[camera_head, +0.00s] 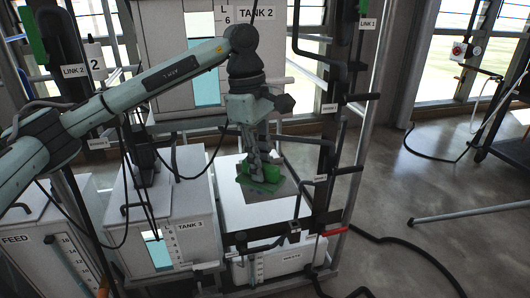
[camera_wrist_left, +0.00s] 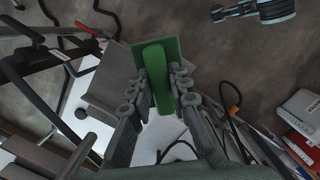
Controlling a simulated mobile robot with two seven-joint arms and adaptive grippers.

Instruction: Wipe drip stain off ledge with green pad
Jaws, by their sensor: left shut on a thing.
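The green pad (camera_head: 259,185) is in my left gripper (camera_head: 262,164), which points down with its fingers around the pad's green grip. The left wrist view shows the fingers (camera_wrist_left: 160,80) on both sides of the grip, with the flat pad (camera_wrist_left: 173,48) beyond them. The pad is over a grey square patch (camera_head: 288,191) on the white ledge (camera_head: 238,212); I cannot tell whether it touches. The ledge also shows in the left wrist view (camera_wrist_left: 75,120). No separate drip stain can be made out; the pad and gripper hide part of the patch. My right gripper is out of view.
TANK 3 (camera_head: 190,222) stands left of the ledge, with TANK 2 (camera_head: 257,13) behind. A dark post with levers (camera_head: 330,110) rises on the right. A red-handled lever (camera_head: 334,232) is at the front right. Black hoses lie on the open floor (camera_head: 440,185).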

